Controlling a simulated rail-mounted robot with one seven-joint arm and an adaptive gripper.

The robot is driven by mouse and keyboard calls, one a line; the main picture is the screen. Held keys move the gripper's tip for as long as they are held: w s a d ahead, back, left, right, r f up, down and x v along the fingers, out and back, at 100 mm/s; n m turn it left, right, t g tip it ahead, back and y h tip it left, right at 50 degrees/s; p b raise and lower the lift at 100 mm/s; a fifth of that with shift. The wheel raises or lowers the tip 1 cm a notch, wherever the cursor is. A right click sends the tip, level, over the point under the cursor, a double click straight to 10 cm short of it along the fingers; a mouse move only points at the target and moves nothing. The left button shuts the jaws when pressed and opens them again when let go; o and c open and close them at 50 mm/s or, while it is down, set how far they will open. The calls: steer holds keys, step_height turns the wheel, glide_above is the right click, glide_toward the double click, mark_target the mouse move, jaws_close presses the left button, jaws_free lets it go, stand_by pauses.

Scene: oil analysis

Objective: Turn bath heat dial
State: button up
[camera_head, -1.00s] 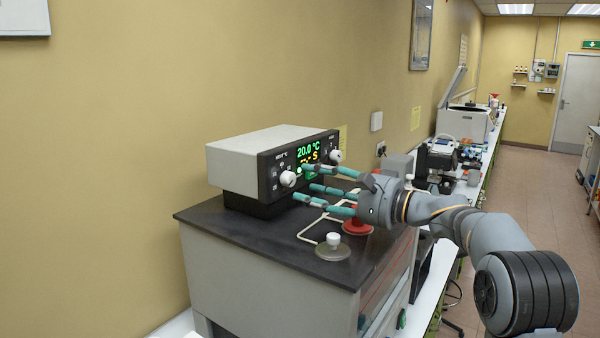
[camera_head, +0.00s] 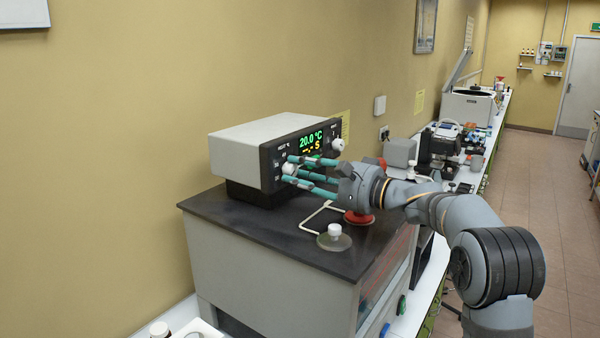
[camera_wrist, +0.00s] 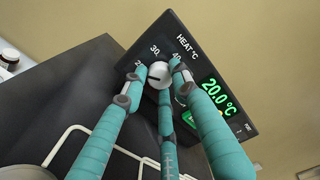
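The heat dial (camera_wrist: 158,75) is a light grey round knob under the "HEAT °C" scale on the dark front panel of the bath's control box (camera_head: 248,150). My gripper (camera_head: 292,170) has three teal fingers reaching to the panel. In the wrist view the fingertips (camera_wrist: 158,72) stand around the dial, left, right and below it, at its edges. I cannot tell whether they press on it. The green display (camera_wrist: 217,98) reads 20.0 °C.
A second white knob (camera_head: 338,145) sits at the panel's right end. On the bath's dark top (camera_head: 265,232) are a white-knobbed lid (camera_head: 334,238), a red round part (camera_head: 358,217) and a bent white rod (camera_head: 312,218). Other instruments stand along the bench behind. The aisle floor (camera_head: 530,200) is clear.

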steer(key=c, duration=0.6)
steer(key=shift+c, duration=0.2)
steer(key=shift+m, duration=0.3)
steer(key=shift+m+b, duration=0.6)
steer(key=shift+m, duration=0.6)
steer(key=m, duration=0.2)
steer(key=shift+m, duration=0.4)
steer(key=m, duration=0.6)
steer(key=shift+p, duration=0.3)
steer(key=o, duration=1.2)
steer(key=shift+c, duration=0.2)
